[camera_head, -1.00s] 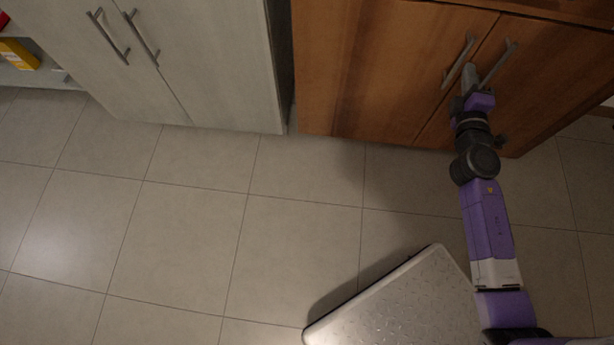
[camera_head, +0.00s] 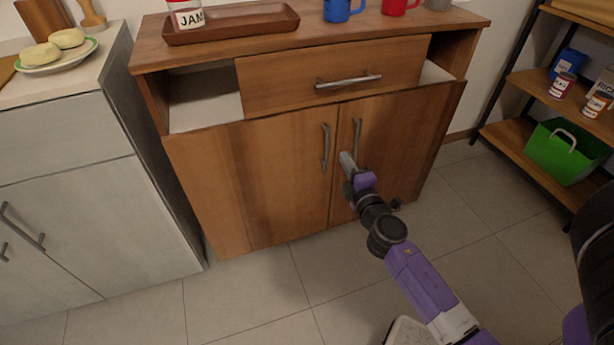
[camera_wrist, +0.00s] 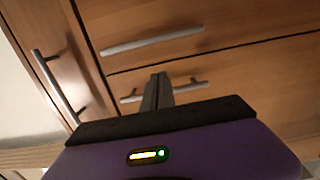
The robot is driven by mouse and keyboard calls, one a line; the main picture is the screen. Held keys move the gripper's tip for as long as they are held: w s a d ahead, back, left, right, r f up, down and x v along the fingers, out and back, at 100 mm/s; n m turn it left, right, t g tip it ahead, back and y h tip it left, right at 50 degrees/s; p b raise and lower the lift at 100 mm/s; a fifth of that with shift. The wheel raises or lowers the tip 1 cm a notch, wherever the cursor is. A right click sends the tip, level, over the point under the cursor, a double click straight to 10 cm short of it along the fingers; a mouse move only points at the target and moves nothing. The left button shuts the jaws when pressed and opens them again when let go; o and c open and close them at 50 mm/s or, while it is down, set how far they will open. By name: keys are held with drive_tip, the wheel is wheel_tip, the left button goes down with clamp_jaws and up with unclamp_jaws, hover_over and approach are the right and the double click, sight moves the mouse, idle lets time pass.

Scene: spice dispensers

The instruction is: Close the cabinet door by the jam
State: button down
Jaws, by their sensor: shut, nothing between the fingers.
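The jam jar (camera_head: 186,13), with a white label, stands on the left of the brown wooden cabinet's top (camera_head: 225,40). Below the drawer are a left door (camera_head: 265,180) and a right door (camera_head: 400,130). They meet at a narrow seam and look flush or nearly so. Each has an upright handle beside the seam, left (camera_head: 326,148) and right (camera_head: 356,137).
The drawer (camera_head: 340,75) has a horizontal handle. A brown tray (camera_head: 235,22), a blue mug (camera_head: 340,10) and a red mug (camera_head: 398,5) share the cabinet top. A pale cabinet (camera_head: 75,200) stands left; shelves with a green bin (camera_head: 565,150) stand right. Floor in front is mostly clear.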

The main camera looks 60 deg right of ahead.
drive_tip(key=s+d, duration=0.3)
drive_tip(key=s, duration=0.7)
drive_tip(key=shift+b, duration=0.4)
drive_tip(key=w+a+r+m+t+y, duration=0.1)
drive_tip(key=a+r+m+t+y, duration=0.15)
drive_tip(key=a, duration=0.75)
drive_tip(key=w+a+r+m+t+y, duration=0.1)
drive_tip(key=a+y, duration=0.3)
drive_tip(key=a, duration=0.7)
drive_tip(key=s+a+r+m+g+y, duration=0.1)
drive_tip(key=s+a+m+y, duration=0.2)
drive_tip(key=s+a, duration=0.55)
drive_tip(key=s+a+r+m+g+y, duration=0.1)
drive_tip(key=s+a+m+y, duration=0.25)
drive_tip(key=a, duration=0.95)
wheel_tip(320, 180, up, 29)
drive_tip(key=s+h+p, duration=0.1)
drive_tip(key=p, duration=2.8)
drive_tip(key=shift+d, duration=0.15)
